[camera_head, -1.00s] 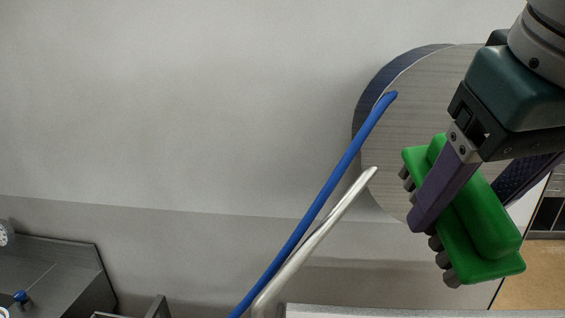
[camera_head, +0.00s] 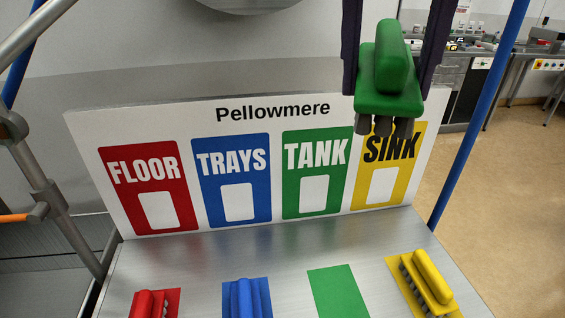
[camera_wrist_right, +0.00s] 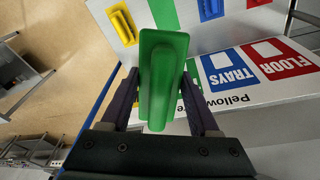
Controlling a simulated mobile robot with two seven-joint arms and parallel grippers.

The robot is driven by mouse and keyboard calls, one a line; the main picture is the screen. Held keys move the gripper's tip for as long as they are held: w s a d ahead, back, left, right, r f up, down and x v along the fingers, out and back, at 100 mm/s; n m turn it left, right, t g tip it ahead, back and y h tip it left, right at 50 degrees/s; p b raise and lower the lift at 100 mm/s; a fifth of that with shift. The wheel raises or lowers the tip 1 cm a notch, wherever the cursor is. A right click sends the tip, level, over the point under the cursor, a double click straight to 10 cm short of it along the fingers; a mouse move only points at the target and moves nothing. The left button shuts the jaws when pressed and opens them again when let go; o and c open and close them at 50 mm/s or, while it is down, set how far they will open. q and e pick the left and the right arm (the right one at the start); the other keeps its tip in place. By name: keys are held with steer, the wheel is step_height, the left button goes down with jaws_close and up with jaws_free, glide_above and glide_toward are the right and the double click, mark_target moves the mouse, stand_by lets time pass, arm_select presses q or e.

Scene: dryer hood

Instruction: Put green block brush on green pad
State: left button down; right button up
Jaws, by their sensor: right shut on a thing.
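The green block brush (camera_head: 388,75) is held in my right gripper (camera_head: 394,60), high in the camera_head view, in front of the sign's right end. Its dark bristles point down and its handle is up. In the right wrist view the brush (camera_wrist_right: 160,75) sits between the two fingers. The green pad (camera_head: 338,291) lies bare on the steel table, between the blue and yellow brushes. In the right wrist view the pad (camera_wrist_right: 163,14) shows partly, just beyond the brush. My left gripper is not in view.
A red brush (camera_head: 150,304), a blue brush (camera_head: 246,298) and a yellow brush (camera_head: 428,280) rest on the steel table (camera_head: 210,262). An upright sign (camera_head: 270,150) stands at the table's back. Blue posts (camera_head: 480,110) and metal tubing (camera_head: 50,195) flank the table.

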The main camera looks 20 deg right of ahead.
step_height(320, 180, down, 16)
steer(key=m+g+y+b, duration=0.15)
steer(key=m+b, duration=0.25)
steer(key=b, duration=1.5)
glide_above(340, 308)
step_height(340, 308, down, 16)
steer(key=shift+f, duration=0.15)
step_height(340, 308, down, 4)
steer(key=shift+f, duration=0.1)
steer(key=shift+f, duration=0.2)
steer(key=o, duration=1.3)
steer(key=shift+r, duration=0.1)
